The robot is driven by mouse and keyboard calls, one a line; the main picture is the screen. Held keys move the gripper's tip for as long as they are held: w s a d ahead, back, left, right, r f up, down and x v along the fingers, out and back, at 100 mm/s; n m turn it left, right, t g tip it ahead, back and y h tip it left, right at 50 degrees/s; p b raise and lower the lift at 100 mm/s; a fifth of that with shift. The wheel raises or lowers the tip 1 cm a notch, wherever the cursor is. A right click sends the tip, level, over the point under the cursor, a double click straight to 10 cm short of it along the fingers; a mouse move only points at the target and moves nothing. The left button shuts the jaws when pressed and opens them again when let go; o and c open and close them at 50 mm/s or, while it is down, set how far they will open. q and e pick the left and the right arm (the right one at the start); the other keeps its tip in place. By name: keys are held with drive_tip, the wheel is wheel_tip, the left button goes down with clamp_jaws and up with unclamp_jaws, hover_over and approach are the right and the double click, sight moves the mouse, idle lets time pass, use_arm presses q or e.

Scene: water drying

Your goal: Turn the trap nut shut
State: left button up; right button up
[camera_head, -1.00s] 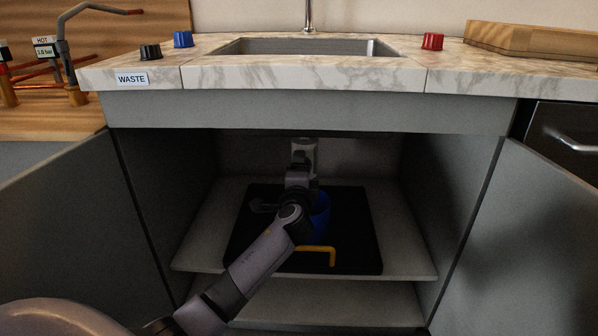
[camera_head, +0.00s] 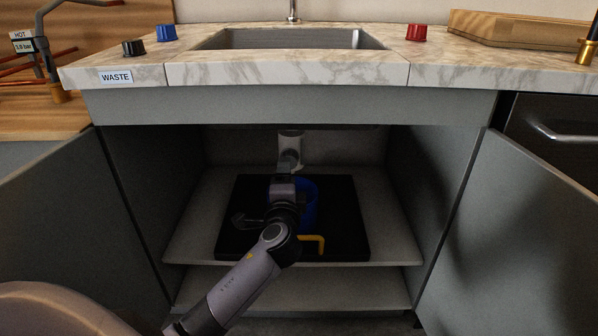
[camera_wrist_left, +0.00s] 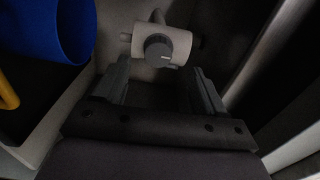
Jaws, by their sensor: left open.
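The pale drain trap (camera_head: 291,146) hangs at the back of the open cabinet under the sink. In the left wrist view the trap body (camera_wrist_left: 181,42) carries a round dark ribbed cap (camera_wrist_left: 158,49) with a small light mark; I cannot tell for sure that this is the trap nut. My left gripper (camera_wrist_left: 160,85) is open, with its two fingers apart below the cap and nothing visible between them. In the head view my left gripper (camera_head: 288,165) is just below the trap, largely hidden by my arm. My right gripper is not in view.
A blue bucket (camera_head: 309,204) stands on a black mat (camera_head: 345,215) on the cabinet floor (camera_head: 393,225), partly behind my arm. A yellow bent handle (camera_head: 313,241) lies at the front. Cabinet walls and open doors flank the arm. The sink counter (camera_head: 290,72) is above.

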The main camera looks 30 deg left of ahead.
use_arm(q)
drive_tip(key=s+d+f+n+g+h, duration=0.1)
drive_tip(key=s+d+f+n+h, duration=0.2)
drive_tip(key=s+d+f+h, duration=0.75)
drive_tip(key=s+d+r+n+g+h, duration=0.2)
drive_tip(key=s+d+n+h, duration=0.4)
drive_tip(key=s+d, duration=0.75)
drive_tip(key=s+a+r+g+y+p, duration=0.1)
drive_tip(key=a+r+p, duration=0.3)
drive_tip(key=p, duration=1.1)
drive_tip(key=s+a+r+y+p, duration=0.2)
drive_tip(key=a+r+y+p, duration=0.1)
drive_tip(key=r+p, duration=0.8)
drive_tip(key=a+p, duration=0.1)
drive_tip(key=p, duration=0.4)
drive_tip(key=shift+a+g+y, duration=0.3)
drive_tip(key=shift+g+y, duration=0.05)
drive_tip(key=shift+g, duration=0.05)
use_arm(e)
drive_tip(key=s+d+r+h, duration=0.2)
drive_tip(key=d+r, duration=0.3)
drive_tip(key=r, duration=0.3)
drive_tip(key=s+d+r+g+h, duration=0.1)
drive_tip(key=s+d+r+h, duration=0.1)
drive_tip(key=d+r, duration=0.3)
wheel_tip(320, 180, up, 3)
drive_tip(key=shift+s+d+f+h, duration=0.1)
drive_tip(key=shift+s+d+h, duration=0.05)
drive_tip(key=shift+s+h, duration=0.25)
